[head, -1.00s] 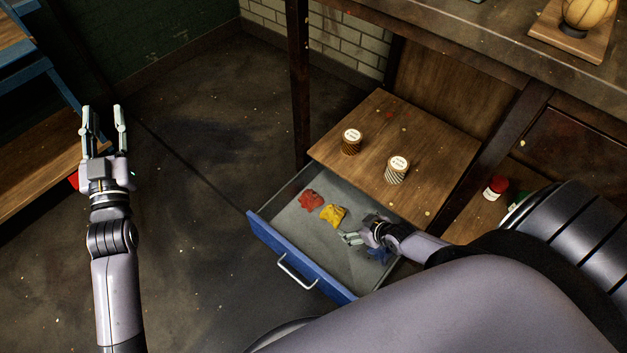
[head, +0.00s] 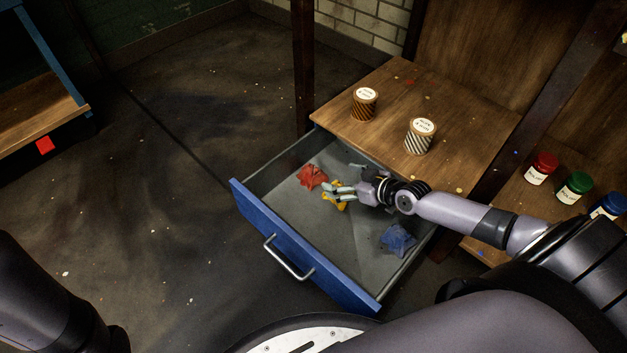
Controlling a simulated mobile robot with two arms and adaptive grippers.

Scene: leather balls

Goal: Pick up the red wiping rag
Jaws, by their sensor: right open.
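The red rag (head: 312,177) lies crumpled in the open blue-fronted drawer (head: 300,240), toward its back left. A yellow rag (head: 334,194) lies just right of it, partly hidden by my right gripper. A blue rag (head: 397,239) lies nearer the drawer's right end. My right gripper (head: 341,184) is open and over the yellow rag, its fingers pointing left toward the red rag. It appears apart from the red rag. My left gripper is out of view; only part of my left arm shows at the lower left.
Two thread-wound spools, one brown (head: 364,105) and one striped (head: 420,136), stand on the wooden shelf (head: 455,120) above the drawer. Red (head: 541,168), green (head: 574,187) and blue jars (head: 608,206) stand at the right. The drawer's left floor is clear.

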